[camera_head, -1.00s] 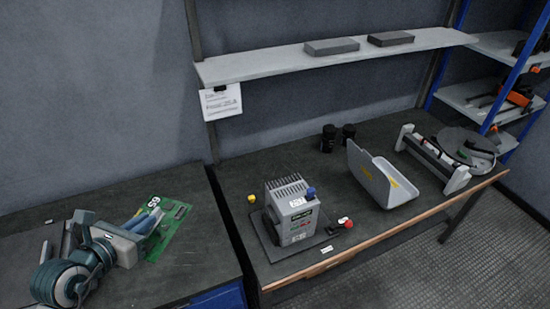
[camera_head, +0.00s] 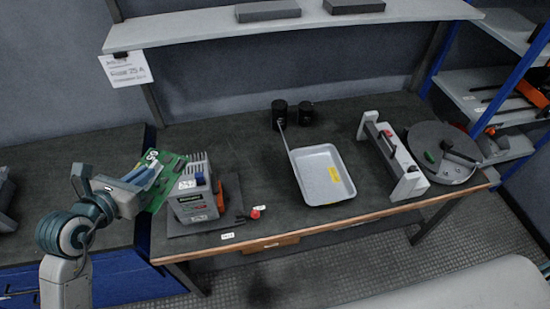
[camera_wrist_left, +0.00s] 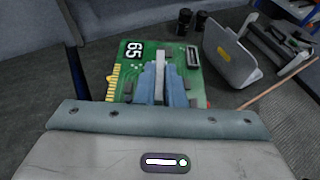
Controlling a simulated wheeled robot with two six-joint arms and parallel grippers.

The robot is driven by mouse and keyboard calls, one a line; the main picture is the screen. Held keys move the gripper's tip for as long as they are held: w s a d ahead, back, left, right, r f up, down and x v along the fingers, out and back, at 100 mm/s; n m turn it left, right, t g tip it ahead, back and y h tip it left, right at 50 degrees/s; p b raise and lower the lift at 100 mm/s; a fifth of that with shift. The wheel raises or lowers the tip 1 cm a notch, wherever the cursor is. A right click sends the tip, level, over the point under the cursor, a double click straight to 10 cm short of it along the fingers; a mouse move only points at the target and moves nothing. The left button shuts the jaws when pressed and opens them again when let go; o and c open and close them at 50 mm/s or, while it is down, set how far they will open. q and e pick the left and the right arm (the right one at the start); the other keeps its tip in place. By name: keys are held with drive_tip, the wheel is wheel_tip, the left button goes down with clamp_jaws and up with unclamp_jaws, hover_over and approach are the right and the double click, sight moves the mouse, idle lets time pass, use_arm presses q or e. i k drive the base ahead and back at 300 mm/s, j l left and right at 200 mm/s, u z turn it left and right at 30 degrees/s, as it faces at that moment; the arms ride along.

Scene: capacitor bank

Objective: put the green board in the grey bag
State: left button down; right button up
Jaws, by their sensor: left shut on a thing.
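The green board (camera_head: 170,163) is in my left gripper (camera_head: 146,178), tilted, with "65" on a corner. In the wrist view the board (camera_wrist_left: 135,72) has gold contacts on its left edge, and the blue-grey fingers (camera_wrist_left: 160,82) are shut on it. In the head view it is close to the left side of a grey meter-like device. The grey bag (camera_head: 311,178) seems to be the shallow, open grey holder with a yellow label and a raised flap on its left. It also shows in the wrist view (camera_wrist_left: 224,62), right of the board. My right gripper is not in view.
The grey device (camera_head: 195,207) with a red knob (camera_head: 255,213) beside it stands between board and bag. Black jars (camera_head: 280,114) stand behind the bag. A white-ended rack (camera_head: 408,183) and a round dark plate (camera_head: 442,150) are right. A shelf (camera_head: 200,28) hangs above.

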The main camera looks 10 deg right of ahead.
sight(318, 171)
drive_tip(key=l+u, duration=0.15)
drive_tip(key=l, duration=0.65)
drive_tip(key=k+l+u, duration=0.1)
drive_tip(key=l, duration=0.7)
drive_tip(key=l+u, duration=0.15)
drive_tip(key=l, duration=0.65)
drive_tip(key=i+l+u, duration=0.15)
drive_tip(key=l, duration=0.4)
drive_tip(key=l+u, duration=0.1)
drive_tip(key=l, duration=0.45)
drive_tip(key=i+l, duration=0.1)
drive_tip(key=i+u, duration=0.05)
drive_tip(key=i, duration=0.05)
